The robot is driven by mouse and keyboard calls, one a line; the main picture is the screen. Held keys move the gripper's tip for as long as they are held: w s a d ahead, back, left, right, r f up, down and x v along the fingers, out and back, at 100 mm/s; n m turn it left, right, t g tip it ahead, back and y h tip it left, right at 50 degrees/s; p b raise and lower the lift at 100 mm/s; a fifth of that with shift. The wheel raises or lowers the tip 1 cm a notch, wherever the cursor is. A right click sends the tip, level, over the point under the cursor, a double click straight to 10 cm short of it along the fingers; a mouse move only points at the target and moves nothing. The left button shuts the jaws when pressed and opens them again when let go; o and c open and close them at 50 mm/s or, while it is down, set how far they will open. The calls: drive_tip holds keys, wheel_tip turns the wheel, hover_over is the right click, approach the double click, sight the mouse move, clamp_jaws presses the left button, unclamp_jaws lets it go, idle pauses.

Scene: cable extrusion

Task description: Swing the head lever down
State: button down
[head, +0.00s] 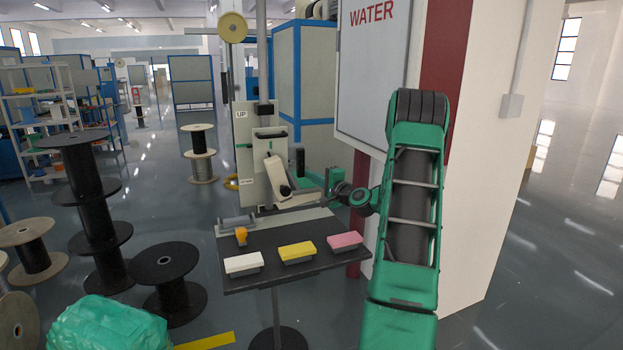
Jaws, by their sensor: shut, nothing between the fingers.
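The extrusion machine (246,150) stands behind the small dark table, with a pale upright plate and a label reading UP near its top. A pale lever-like part (275,172) with a dark lower end slants down across its front; I take it for the head lever. My gripper (327,184) is at the end of my green arm, just right of the lever's lower end. It looks shut and empty, but it is small here. I cannot tell whether it touches the machine.
The dark table (262,236) bears a white block (244,262), a yellow block (297,252), a pink block (345,240) and a small orange item (241,236). A WATER cabinet (370,60) on a pillar stands close on the right. Black spools (165,265) stand left.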

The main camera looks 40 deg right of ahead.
drive_tip(key=s+d, duration=0.2)
drive_tip(key=s, duration=0.9)
drive_tip(key=shift+s, duration=0.15)
drive_tip(key=shift+d, duration=0.1)
